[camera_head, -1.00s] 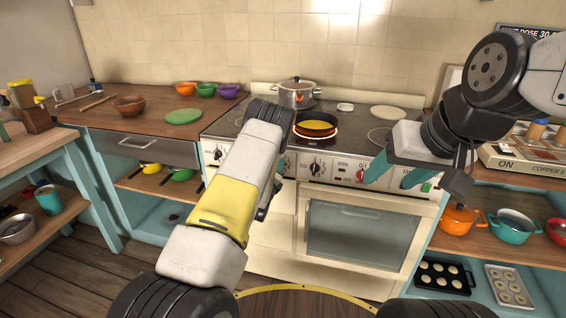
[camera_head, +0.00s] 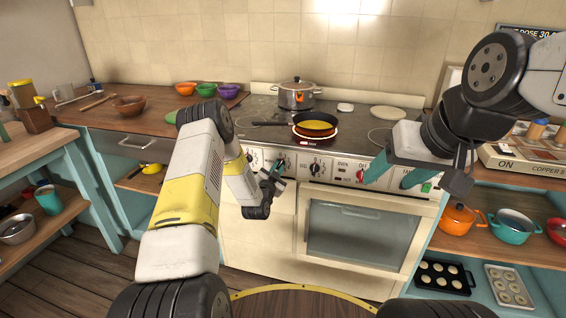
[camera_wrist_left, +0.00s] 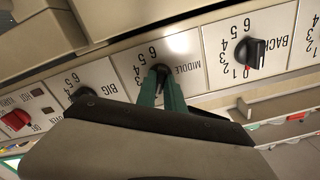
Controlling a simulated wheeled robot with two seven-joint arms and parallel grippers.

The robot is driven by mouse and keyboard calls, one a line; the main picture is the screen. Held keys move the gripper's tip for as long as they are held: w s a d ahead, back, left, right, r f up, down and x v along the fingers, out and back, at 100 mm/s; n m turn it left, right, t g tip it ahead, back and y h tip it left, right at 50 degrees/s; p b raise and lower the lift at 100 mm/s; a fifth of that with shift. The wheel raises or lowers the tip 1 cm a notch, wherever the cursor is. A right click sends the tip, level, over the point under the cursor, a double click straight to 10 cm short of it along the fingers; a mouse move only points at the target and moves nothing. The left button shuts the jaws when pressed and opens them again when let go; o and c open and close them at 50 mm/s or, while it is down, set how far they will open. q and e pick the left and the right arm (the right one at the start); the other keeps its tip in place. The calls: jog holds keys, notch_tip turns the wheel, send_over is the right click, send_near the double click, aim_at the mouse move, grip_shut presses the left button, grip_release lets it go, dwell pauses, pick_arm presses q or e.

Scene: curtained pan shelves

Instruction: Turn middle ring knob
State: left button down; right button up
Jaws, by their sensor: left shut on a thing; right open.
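The middle ring knob (camera_wrist_left: 160,69) is a dark knob on a white numbered plate reading MIDDLE, in the left wrist view. My left gripper (camera_wrist_left: 161,84) has its green fingers on either side of this knob, shut on it. In the head view my left gripper (camera_head: 272,181) is at the stove front, and hides much of the knob. The knob's exact setting is hard to read. My right gripper (camera_head: 394,175) is open and empty, in front of the right part of the stove panel.
The BACK knob (camera_wrist_left: 252,52) and the BIG knob (camera_wrist_left: 82,94) flank the middle one. A red knob (camera_wrist_left: 17,120) is beyond BIG. A frying pan (camera_head: 315,123) and a lidded pot (camera_head: 297,96) stand on the stove. The oven door (camera_head: 360,236) is below.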

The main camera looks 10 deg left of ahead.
pick_arm(q)
jog(key=shift+w+r+n, duration=0.1)
jog(key=shift+n, duration=0.2)
jog(key=n, duration=0.4)
jog(key=shift+n, duration=0.4)
jog(key=c, duration=1.4)
grip_release()
jog(key=shift+a, duration=0.25)
jog(key=shift+n, duration=0.3)
jog(key=shift+s, duration=1.05)
jog(key=shift+d, duration=0.1)
